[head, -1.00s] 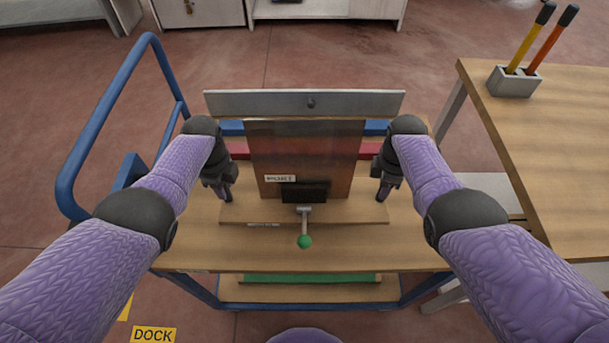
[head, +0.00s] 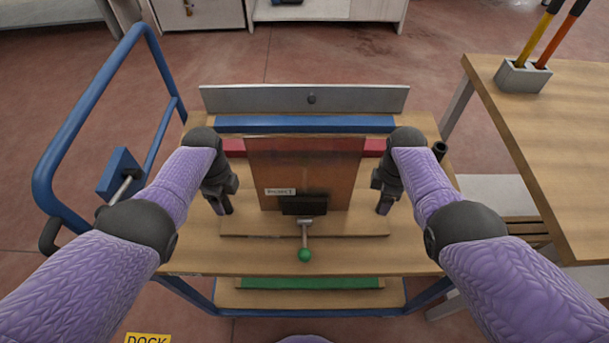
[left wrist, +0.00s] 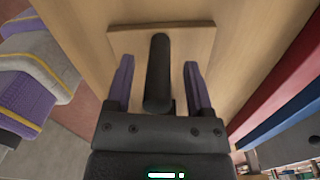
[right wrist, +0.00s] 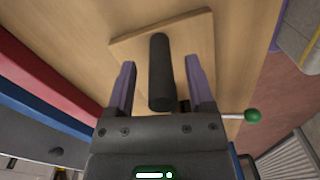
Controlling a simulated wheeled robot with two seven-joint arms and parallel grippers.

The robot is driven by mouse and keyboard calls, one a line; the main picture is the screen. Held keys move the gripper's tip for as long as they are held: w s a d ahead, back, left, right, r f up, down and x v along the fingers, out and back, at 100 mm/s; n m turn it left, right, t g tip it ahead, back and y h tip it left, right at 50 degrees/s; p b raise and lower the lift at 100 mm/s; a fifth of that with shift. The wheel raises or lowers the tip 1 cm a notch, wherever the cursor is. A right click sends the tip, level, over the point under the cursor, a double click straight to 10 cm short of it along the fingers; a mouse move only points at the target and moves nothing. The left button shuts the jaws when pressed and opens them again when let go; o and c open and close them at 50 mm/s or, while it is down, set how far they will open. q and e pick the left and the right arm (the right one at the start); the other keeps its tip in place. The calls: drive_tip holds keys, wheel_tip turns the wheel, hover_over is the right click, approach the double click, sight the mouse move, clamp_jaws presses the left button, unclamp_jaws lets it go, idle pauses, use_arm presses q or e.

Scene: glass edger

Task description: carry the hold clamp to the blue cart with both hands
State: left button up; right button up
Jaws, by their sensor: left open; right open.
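The hold clamp, a wooden base board with an upright brown panel (head: 305,170), a black block and a green-knobbed lever (head: 304,255), stands on the wooden top of the blue cart (head: 200,262). My left gripper (head: 226,207) is at its left end and my right gripper (head: 384,207) at its right end. In the left wrist view a black handle (left wrist: 158,75) lies between the open fingers, with a gap each side. In the right wrist view the other black handle (right wrist: 161,75) lies between open fingers. Contact of the base's underside is hidden.
Behind the clamp are a blue strip (head: 300,124), a red strip (head: 234,146) and a grey metal rail (head: 255,98). The cart's blue handrail (head: 70,130) rises at left. A wooden table (head: 550,130) with a holder (head: 521,77) of two tools stands at right.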

use_arm(q)
drive_tip(key=shift+r, duration=0.1)
drive_tip(key=r, duration=1.1)
drive_tip(key=shift+w+r, duration=0.2)
drive_tip(key=shift+w, duration=0.05)
drive_tip(key=shift+r, duration=0.2)
use_arm(e)
drive_tip(key=shift+r, duration=0.15)
drive_tip(key=r, duration=1.1)
drive_tip(key=shift+w+r, duration=0.2)
drive_tip(key=shift+r, duration=0.15)
